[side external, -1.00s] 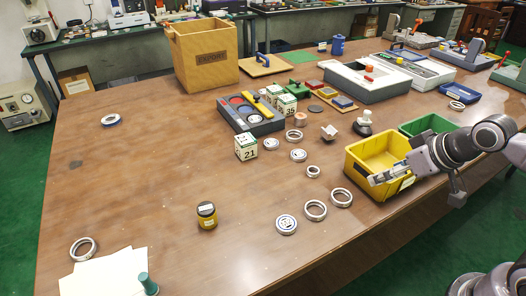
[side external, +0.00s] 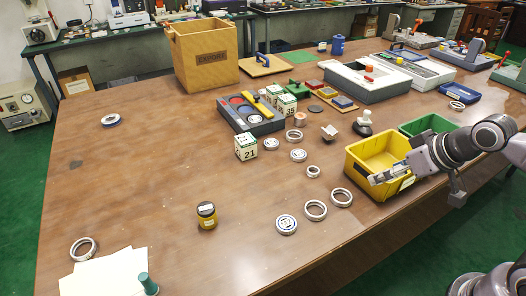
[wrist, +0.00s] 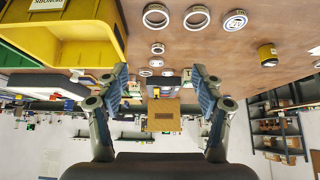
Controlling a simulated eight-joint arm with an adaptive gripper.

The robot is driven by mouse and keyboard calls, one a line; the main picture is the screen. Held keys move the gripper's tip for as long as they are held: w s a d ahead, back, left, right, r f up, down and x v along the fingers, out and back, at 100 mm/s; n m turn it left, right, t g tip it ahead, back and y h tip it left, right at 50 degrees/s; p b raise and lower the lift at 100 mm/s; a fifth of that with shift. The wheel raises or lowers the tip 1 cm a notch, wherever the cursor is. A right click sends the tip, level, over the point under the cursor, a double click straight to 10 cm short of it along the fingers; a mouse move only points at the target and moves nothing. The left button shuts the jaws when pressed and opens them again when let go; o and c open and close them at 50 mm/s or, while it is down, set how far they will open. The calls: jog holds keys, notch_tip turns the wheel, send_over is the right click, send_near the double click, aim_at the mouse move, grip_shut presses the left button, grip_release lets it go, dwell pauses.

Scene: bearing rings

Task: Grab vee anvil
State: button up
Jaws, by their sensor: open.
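A small silver-grey block with a notched look, which appears to be the vee anvil (side external: 329,132), sits on the table behind the yellow bin's left side in the side view. My gripper (side external: 382,178) is over the front of the yellow bin (side external: 355,177), to the right of and nearer the camera than the block. In the wrist view my gripper (wrist: 158,78) has its two fingers spread wide with nothing between them.
Several bearing rings (side external: 316,210) lie left of the yellow bin. A green bin (side external: 408,127) stands behind it. The left middle of the table is mostly clear.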

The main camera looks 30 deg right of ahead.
jog(key=shift+r, duration=0.1)
jog(key=w+d+r, duration=0.2)
jog(key=w+r, duration=0.2)
jog(key=w, duration=0.4)
jog(key=m+g, duration=0.1)
jog(key=g, duration=0.2)
send_over(328, 131)
jog(key=s, duration=0.5)
notch_tip(328, 131, down, 12)
jog(key=r, duration=0.1)
jog(key=shift+w+x, duration=0.15)
jog(key=shift+x, duration=2.5)
jog(key=shift+w+x, duration=0.1)
jog(key=shift+x, duration=2.55)
jog(key=shift+a+r, duration=0.1)
jog(key=shift+r, duration=0.1)
grip_shut()
